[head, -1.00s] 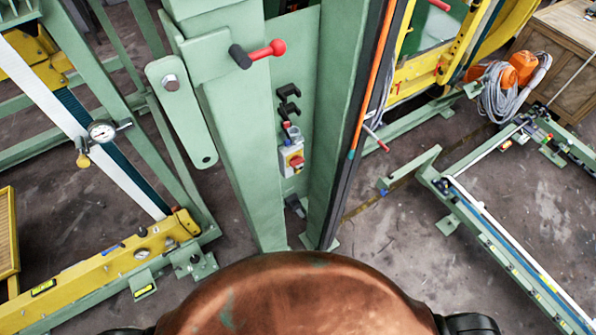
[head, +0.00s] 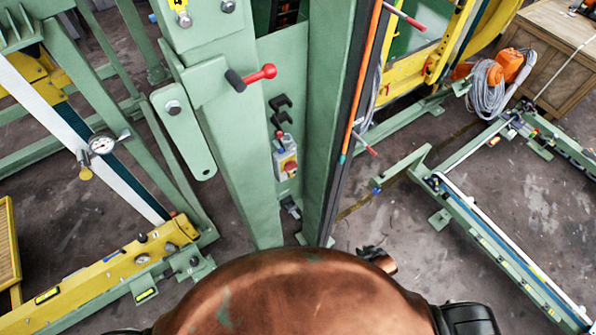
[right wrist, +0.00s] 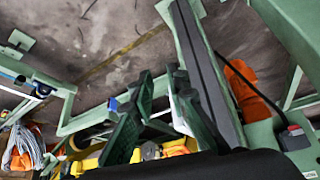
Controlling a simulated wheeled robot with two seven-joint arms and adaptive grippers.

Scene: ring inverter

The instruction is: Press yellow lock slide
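I cannot single out a yellow lock slide for certain. A small grey and yellow switch box (head: 286,158) with a red knob sits on the green column in the head view. A red-knobbed lever (head: 255,77) juts from the column above it. My right gripper (head: 373,253) shows only as a small dark tip beyond my copper-coloured body, right of the column foot. In the right wrist view its two dark green fingers (right wrist: 162,82) stand apart with a gap and nothing held between them. My left gripper is not in view.
A green column (head: 228,150) stands in the middle. Bare floor (head: 400,215) lies between column and frame.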

